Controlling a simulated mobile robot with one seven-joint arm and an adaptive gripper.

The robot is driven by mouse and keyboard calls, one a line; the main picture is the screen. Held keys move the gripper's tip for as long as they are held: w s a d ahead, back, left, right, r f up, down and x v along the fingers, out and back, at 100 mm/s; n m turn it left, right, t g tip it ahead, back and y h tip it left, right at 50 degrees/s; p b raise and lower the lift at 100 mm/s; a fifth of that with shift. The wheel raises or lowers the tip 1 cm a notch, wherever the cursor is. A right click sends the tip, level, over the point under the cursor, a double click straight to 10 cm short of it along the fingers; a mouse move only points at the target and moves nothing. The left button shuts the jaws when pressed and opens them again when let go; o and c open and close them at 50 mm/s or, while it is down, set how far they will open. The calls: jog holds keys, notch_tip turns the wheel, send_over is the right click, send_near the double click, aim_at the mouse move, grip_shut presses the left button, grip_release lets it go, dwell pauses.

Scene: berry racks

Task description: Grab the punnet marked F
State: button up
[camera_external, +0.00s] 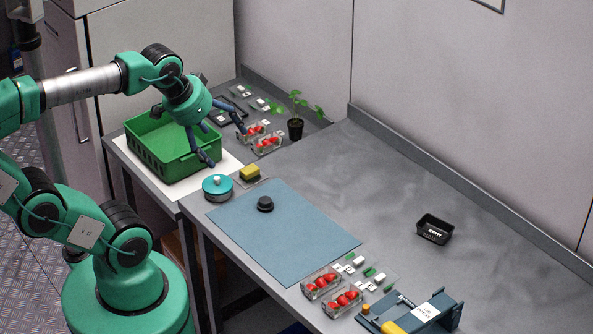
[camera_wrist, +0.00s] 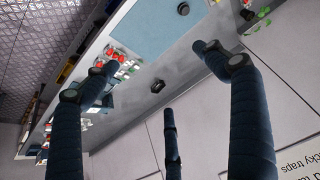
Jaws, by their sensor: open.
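Clear punnets of red berries stand in two groups, and their marks are too small to read, so I cannot tell which is F. In the external view, two are at the back, a left one (camera_external: 252,132) and a right one (camera_external: 267,144). Two more are at the front edge, a left one (camera_external: 321,284) and a right one (camera_external: 343,301). One group also shows small in the wrist view (camera_wrist: 113,58). My gripper (camera_external: 227,148) is open and empty, fingers spread, above the back table between the green crate and the back punnets. Its fingers show in the wrist view (camera_wrist: 155,85).
A green crate (camera_external: 147,150) stands left of my gripper. A potted seedling (camera_external: 296,128) stands behind the back punnets. A teal round tin (camera_external: 217,187), yellow sponge (camera_external: 250,172), blue mat (camera_external: 280,238), black tray (camera_external: 434,229) and blue device (camera_external: 440,312) are nearer.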

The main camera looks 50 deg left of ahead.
jog(key=shift+r, duration=0.1)
jog(key=w+a+r+g+p, duration=0.15)
jog(key=w+a, duration=0.25)
jog(key=w, duration=0.5)
jog(key=w+a+r, duration=0.3)
jog(key=w, duration=0.5)
jog(key=w+a+f+p, duration=0.1)
jog(key=w+a+f, duration=0.2)
jog(key=w+a, duration=0.45)
jog(key=w+a+f+p, duration=0.1)
jog(key=w+a+f, duration=0.1)
jog(key=w+a, duration=0.55)
jog(key=w+a+f+g+p, duration=0.1)
jog(key=w+a+f+g, duration=0.1)
jog(key=w+a+f, duration=1)
jog(key=w+a+f+p, duration=0.1)
jog(key=a+f+p, duration=0.1)
jog(key=a+f, duration=1.6)
notch_tip(320, 180, down, 3)
jog(key=shift+w+r+g, duration=0.15)
jog(key=shift+w+g, duration=0.15)
jog(key=shift+g, duration=0.05)
send_over(252, 132)
jog(key=shift+f, duration=4.3)
